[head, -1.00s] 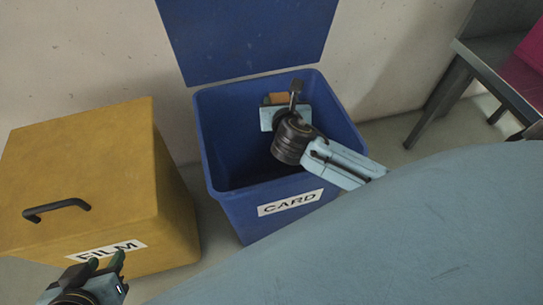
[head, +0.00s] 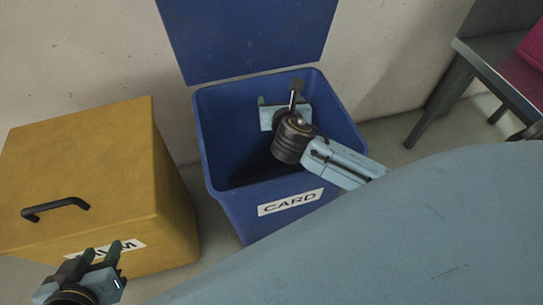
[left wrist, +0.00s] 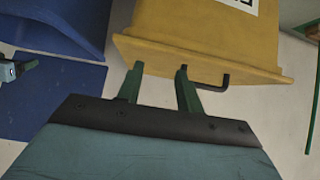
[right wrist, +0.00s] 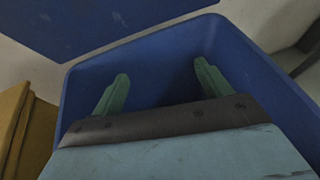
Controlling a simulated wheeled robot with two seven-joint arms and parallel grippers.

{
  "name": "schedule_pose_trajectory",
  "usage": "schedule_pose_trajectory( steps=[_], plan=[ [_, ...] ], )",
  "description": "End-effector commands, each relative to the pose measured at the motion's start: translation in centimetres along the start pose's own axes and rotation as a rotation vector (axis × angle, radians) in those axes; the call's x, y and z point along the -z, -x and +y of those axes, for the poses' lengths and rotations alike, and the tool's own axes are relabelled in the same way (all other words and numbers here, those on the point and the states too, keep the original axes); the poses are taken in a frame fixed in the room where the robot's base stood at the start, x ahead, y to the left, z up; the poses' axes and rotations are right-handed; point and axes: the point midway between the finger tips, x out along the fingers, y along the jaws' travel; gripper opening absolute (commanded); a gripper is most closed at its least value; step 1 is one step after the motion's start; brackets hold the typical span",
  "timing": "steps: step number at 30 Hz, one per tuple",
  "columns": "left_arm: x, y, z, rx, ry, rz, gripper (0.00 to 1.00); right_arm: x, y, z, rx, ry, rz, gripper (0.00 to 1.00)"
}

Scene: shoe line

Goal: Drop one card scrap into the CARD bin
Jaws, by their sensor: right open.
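The blue CARD bin (head: 228,207) stands with its lid (head: 247,40) raised against the wall. My right gripper (head: 283,100) is over the mouth of the bin. In the right wrist view its fingers (right wrist: 162,85) are wide apart with nothing between them, and the bin's blue walls surround them. No card scrap shows in any view now; the deeper inside of the bin is dark and partly hidden by my arm. My left gripper (head: 101,250) is open and empty in front of the yellow FILM bin (head: 95,170); it also shows in the left wrist view (left wrist: 160,80).
The FILM bin is closed, with a black handle (head: 56,208) on its top, and stands left of the CARD bin. A grey table or bench (head: 470,80) with a magenta item (head: 535,55) is at the far right. Floor shows between it and the CARD bin.

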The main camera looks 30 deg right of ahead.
Motion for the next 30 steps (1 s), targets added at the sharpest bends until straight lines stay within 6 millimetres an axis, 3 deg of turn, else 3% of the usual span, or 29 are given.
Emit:
schedule_pose_trajectory(
  steps=[4,8,21,30],
  plan=[
    [-0.3,0.1,-0.1,0.002,0.000,-0.025,0.36,0.0,0.3,0.0,0.000,0.001,0.001,0.77],
    [-2.1,0.6,-0.5,0.012,0.003,-0.126,0.36,0.0,1.2,0.0,-0.001,0.002,0.001,0.77],
    [-10.1,4.9,-1.9,0.048,0.023,-0.607,0.36,-0.1,5.8,0.0,-0.001,0.001,0.002,0.77],
    [-13.2,0.9,-3.2,0.065,0.004,-0.627,0.36,-0.2,10.2,0.0,-0.001,0.000,0.002,0.77]
  ],
)
